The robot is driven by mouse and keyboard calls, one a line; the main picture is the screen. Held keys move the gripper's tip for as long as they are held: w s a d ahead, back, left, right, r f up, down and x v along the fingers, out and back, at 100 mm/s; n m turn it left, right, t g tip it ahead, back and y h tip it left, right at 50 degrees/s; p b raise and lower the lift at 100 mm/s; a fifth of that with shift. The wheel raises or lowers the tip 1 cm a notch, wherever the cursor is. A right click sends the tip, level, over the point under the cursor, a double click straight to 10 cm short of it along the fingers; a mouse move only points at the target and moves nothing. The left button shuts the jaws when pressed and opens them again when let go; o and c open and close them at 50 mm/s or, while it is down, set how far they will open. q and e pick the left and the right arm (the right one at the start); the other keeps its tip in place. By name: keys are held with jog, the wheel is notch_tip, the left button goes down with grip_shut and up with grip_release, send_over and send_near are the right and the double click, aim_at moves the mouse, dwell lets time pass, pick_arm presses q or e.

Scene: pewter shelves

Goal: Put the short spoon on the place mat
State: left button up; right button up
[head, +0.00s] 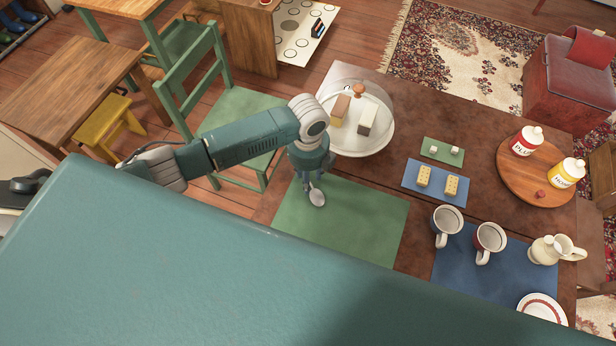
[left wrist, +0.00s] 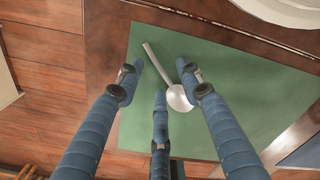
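The spoon (head: 317,198) is metallic with a round bowl. It shows whole in the left wrist view (left wrist: 179,98), over the green place mat (head: 355,222) and seemingly lying flat on it. My left gripper (head: 307,184) points down at the mat's upper left part, just above the spoon. In the left wrist view its three blue fingers (left wrist: 160,82) are spread apart around the spoon, with a gap between them and no grip visible. In the head view the arm hides part of the handle. My right gripper is in neither view.
A glass-domed dish (head: 345,143) with blocks stands close behind my left gripper. Two mugs (head: 447,222) and a blue mat (head: 470,275) are to the right. A round wooden tray (head: 512,178) holds jars farther right. A green chair (head: 243,108) stands left of the table.

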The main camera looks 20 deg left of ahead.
pick_arm(q)
notch_tip(320, 180, up, 12)
jog(key=shift+f+b, duration=0.25)
jog(key=shift+b, duration=0.15)
dwell(0.4)
